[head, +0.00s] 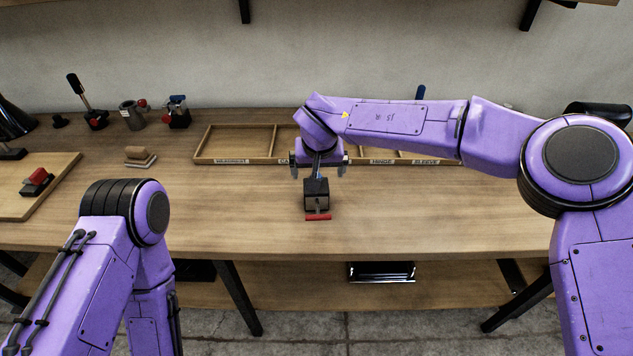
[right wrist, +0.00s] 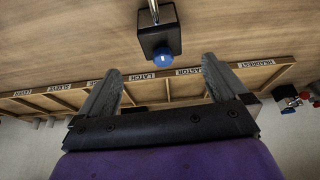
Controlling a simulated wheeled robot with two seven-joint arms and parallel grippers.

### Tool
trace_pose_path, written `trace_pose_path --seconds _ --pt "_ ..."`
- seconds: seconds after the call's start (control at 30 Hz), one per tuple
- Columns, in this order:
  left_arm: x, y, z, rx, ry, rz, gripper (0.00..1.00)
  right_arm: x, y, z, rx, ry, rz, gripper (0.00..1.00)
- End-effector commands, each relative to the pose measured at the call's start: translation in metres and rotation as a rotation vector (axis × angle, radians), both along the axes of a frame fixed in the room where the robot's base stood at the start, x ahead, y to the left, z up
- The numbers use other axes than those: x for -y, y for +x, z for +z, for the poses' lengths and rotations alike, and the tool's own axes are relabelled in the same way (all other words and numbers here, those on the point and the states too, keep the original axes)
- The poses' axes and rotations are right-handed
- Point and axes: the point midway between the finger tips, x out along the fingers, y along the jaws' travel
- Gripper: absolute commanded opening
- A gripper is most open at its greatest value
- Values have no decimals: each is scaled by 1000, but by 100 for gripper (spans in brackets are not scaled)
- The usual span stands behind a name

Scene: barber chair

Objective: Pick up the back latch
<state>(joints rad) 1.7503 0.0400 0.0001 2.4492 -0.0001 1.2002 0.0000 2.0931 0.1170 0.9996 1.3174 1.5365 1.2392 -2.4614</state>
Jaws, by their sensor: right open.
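A black block with a thin metal lever and a red crossbar, likely the back latch (head: 316,190), stands on the bench near its front edge. In the right wrist view a black block (right wrist: 150,40), apparently the same part, shows a blue knob and a metal rod. My right gripper (head: 319,163) is above and just behind the part. Its two fingers (right wrist: 162,68) are spread apart, and the blue knob lies near the gap between their tips. Nothing is held. My left arm shows at the lower left, but its gripper is out of view.
A labelled wooden tray (head: 235,161) lies behind, partly hidden by my right arm. A board with a red-and-black part (head: 38,182) is at the left. Stacked pads (head: 139,157) and several small parts (head: 178,112) stand back left. The bench's right front is clear.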

Motion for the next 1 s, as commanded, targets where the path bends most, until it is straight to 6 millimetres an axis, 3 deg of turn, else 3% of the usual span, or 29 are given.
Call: trace_pose_path --seconds 0.6,0.9,1.0 --pt "0 0 32 -1 -1 0 59 -3 39 -87 -4 -2 -3 100" --pt "0 0 32 -1 0 0 59 -3 43 -96 0 -1 -2 100" --pt "0 0 32 -2 0 0 59 -3 43 -96 0 -1 -2 67"
